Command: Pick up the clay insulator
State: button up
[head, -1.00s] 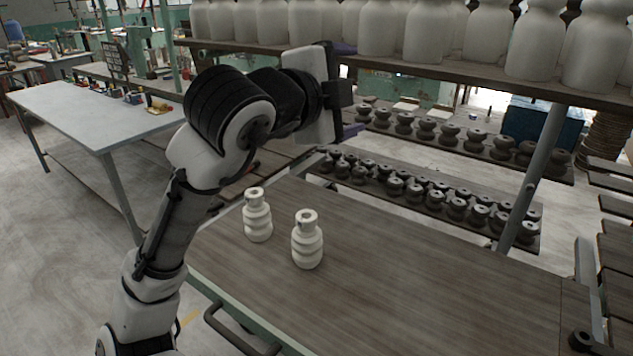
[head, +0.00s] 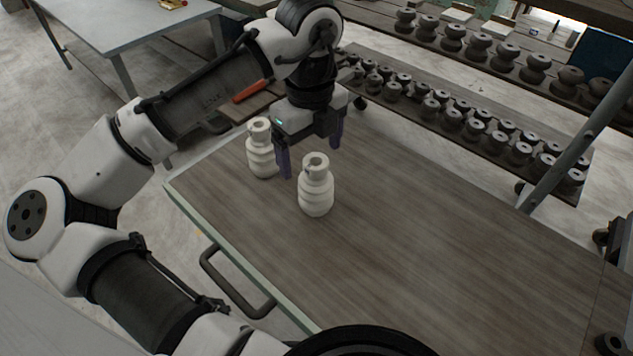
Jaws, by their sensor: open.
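Two white ribbed clay insulators stand upright on the brown wooden cart top (head: 430,260). The nearer insulator (head: 316,188) is in the middle of the head view. The other insulator (head: 259,150) stands behind it to the left. My gripper (head: 311,160) points down just behind the nearer insulator and to the right of the farther one. Its two purple fingers are spread apart with nothing between them. The left finger overlaps the gap between the two insulators in the picture. I cannot tell whether it touches either one.
A shelf with several dark insulators (head: 450,108) stands behind the cart, with a slanted grey post (head: 575,160) at right. A metal handle (head: 236,285) sticks out from the cart's near left side. The cart top is clear to the right.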

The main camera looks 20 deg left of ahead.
aim_at(316, 177)
jog(key=shift+w+d+f+p, duration=0.15)
jog(key=shift+f+p, duration=0.1)
jog(key=shift+f, duration=1.05)
jog(key=shift+d+f+p, duration=0.1)
jog(key=shift+f+p, duration=0.2)
jog(key=shift+f, duration=0.95)
jog(key=shift+w+d+f+p, duration=0.15)
jog(key=shift+f+p, duration=0.1)
jog(key=shift+f, duration=1.05)
jog(key=c, duration=1.5)
jog(key=shift+r, duration=0.1)
